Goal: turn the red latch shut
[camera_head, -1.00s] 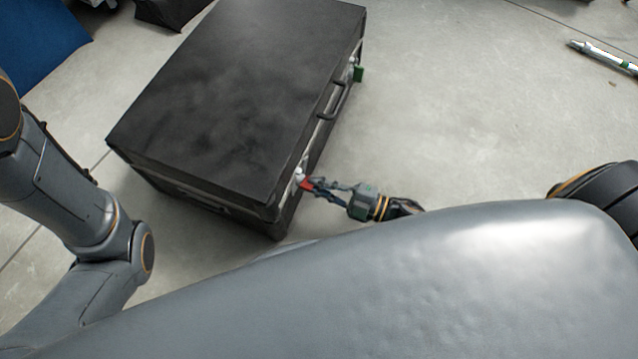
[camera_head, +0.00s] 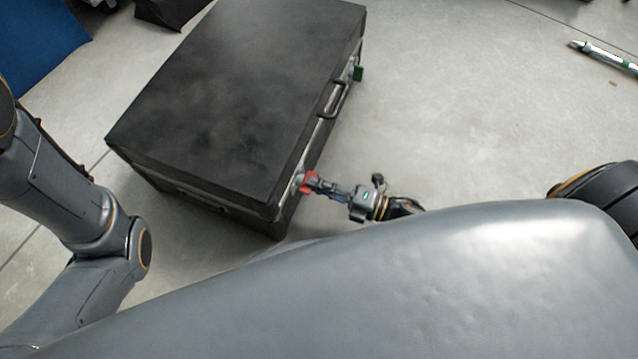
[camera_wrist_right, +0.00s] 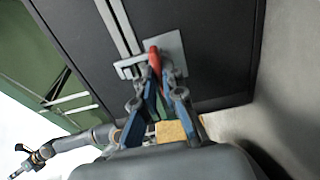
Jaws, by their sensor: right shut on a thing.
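The red latch (camera_head: 311,182) is on the front side of a black case (camera_head: 235,90), near its lower right corner in the head view. In the right wrist view the red latch (camera_wrist_right: 154,58) stands out from a pale metal plate (camera_wrist_right: 173,46). My right gripper (camera_head: 318,185) is shut on the red latch; its fingers also show in the right wrist view (camera_wrist_right: 161,83), closed around the latch's near end. My left arm comes in from the left in the head view, but its gripper is not seen there.
A green latch (camera_head: 358,73) sits farther along the same side, past the case's handle (camera_head: 333,99). A white and green rod-like object (camera_head: 605,55) lies at the far right.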

